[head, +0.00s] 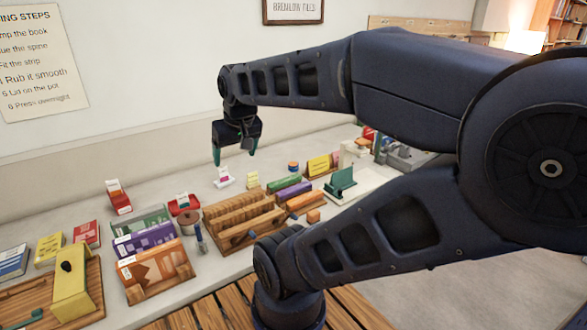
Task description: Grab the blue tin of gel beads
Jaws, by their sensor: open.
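My gripper (234,154) hangs over the back of the worktop with its fingers pointing down. Its two teal-tipped fingers are apart, and nothing shows between them. A small round thing with blue and orange on it (293,167) stands on the worktop, to the right of and lower in the picture than my gripper. It may be the blue tin of gel beads, but it is too small to read. My gripper is apart from it.
A wooden slotted rack (238,217) stands mid-worktop. Green, purple and orange blocks (290,192) lie right of it. A small white-and-pink item (223,181) sits below my gripper. My arm hides the right side.

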